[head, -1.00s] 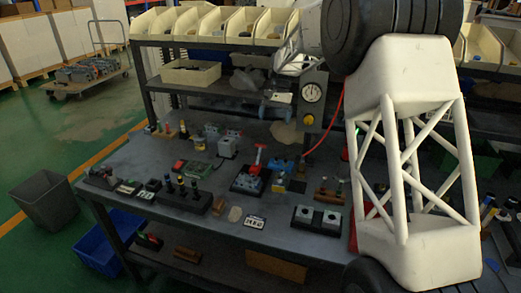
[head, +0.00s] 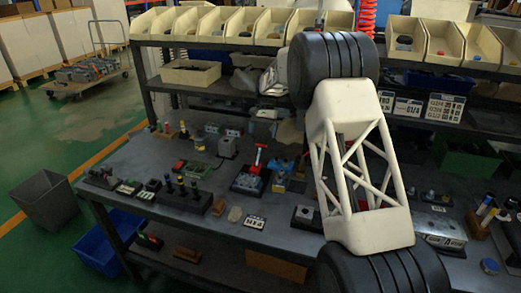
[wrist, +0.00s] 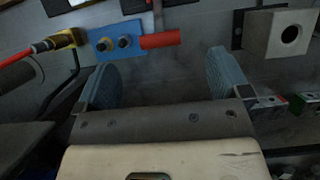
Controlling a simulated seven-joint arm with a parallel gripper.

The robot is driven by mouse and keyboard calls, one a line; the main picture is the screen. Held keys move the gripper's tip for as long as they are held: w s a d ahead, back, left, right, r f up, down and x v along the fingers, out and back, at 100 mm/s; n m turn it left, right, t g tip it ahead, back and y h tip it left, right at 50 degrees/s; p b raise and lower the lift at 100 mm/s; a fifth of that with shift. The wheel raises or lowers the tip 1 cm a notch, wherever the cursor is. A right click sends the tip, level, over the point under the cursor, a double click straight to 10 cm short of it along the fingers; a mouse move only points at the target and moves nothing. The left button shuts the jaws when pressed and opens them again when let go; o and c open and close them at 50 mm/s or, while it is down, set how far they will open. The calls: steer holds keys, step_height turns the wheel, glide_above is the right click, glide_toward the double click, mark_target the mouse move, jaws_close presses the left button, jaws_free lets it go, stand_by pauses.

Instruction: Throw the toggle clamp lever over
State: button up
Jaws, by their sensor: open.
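A red T-shaped lever (head: 258,157) stands up from a dark base (head: 248,183) in the middle of the bench in the head view; it looks like the toggle clamp, but I cannot be sure. In the wrist view a red grip (wrist: 160,40) lies crosswise beside a grey bar (wrist: 158,15); I cannot tell whether it is the same lever. My gripper (wrist: 162,68) is open and empty, its two blue-grey fingers spread wide. The red grip shows beyond the gap between the fingertips, apart from them. My arm hides the gripper in the head view.
A pale block with a round hole (wrist: 281,36) stands at right. Several bench fixtures, such as a dark peg block (head: 185,195), crowd the bench.

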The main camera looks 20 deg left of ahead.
mark_target(260, 148)
steer(key=shift+x, duration=3.95)
steer(key=c, duration=1.3)
